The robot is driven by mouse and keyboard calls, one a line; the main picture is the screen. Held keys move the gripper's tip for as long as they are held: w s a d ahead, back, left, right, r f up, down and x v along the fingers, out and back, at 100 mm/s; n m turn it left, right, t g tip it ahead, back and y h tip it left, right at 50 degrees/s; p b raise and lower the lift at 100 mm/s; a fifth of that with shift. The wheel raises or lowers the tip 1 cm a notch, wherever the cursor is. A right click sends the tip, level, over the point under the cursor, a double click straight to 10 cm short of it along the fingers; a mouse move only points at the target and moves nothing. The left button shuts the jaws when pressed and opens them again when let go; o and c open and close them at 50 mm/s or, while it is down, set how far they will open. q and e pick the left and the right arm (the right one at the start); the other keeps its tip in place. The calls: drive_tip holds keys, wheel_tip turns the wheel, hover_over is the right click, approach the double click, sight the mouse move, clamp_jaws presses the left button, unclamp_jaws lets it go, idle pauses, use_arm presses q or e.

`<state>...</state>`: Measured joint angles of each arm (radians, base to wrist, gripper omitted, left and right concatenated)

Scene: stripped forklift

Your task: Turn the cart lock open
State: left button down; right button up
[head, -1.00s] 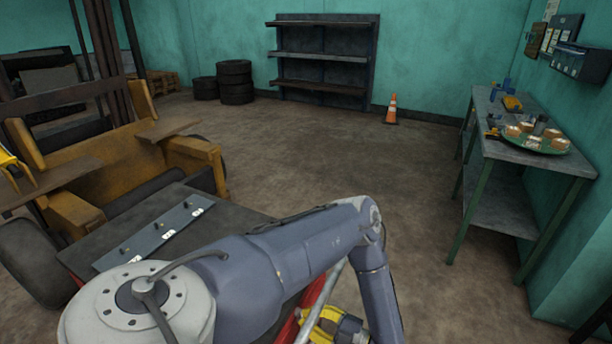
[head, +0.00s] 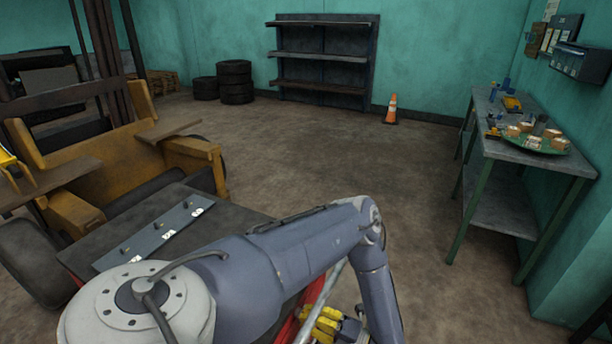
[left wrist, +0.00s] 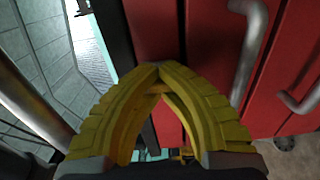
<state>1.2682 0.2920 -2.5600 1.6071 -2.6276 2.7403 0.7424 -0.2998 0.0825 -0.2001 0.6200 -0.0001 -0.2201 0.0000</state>
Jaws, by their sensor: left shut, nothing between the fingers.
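The red cart (head: 312,298) stands at the front, partly behind my left arm, with a dark top. In the left wrist view its red front (left wrist: 215,50) shows close, with silver bar handles (left wrist: 250,50). I cannot make out the cart lock in either view. My left gripper (head: 322,325) is low beside the cart's right side in the head view. In the left wrist view its yellow fingers (left wrist: 160,78) meet at the tips, shut and empty, before the red front and a dark edge. I cannot tell whether they touch it. My right gripper is not in view.
A grey strip (head: 150,240) with small pegs and labels lies on the cart top. The yellow forklift (head: 105,180) stands behind it. A workbench (head: 530,155) with a green tray is at the right. An orange cone (head: 391,108) stands far back; the middle floor is clear.

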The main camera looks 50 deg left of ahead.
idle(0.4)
use_arm(q)
drive_tip(key=c, duration=2.2)
unclamp_jaws()
drive_tip(key=c, duration=1.5)
unclamp_jaws()
drive_tip(key=shift+o, duration=1.3)
drive_tip(key=o, duration=0.4)
drive_tip(key=shift+o, duration=0.2)
drive_tip(key=v, duration=1.2)
